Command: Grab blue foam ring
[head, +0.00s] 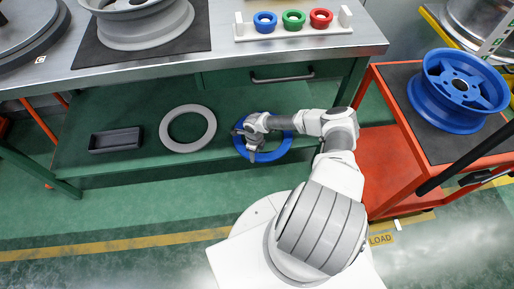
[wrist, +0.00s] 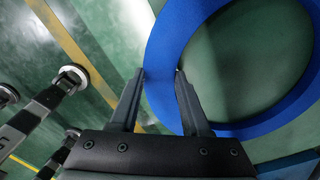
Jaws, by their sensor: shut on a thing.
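The blue foam ring (head: 270,157) is at the green lower shelf of the workbench in the head view, right of a light grey ring. My gripper (head: 249,144) is at the ring's left side and covers part of it. In the wrist view the blue ring (wrist: 165,50) fills the upper right. My gripper (wrist: 160,78) has its two fingers on either side of the ring's band, shut on it. The ring's right part is cut off by the frame edge.
The light grey ring (head: 188,128) and a dark tray (head: 115,140) lie on the green shelf (head: 85,158). The metal benchtop (head: 225,52) overhangs above. A red cart (head: 393,165) with a blue wheel (head: 458,90) stands close on the right. Floor is free at the front left.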

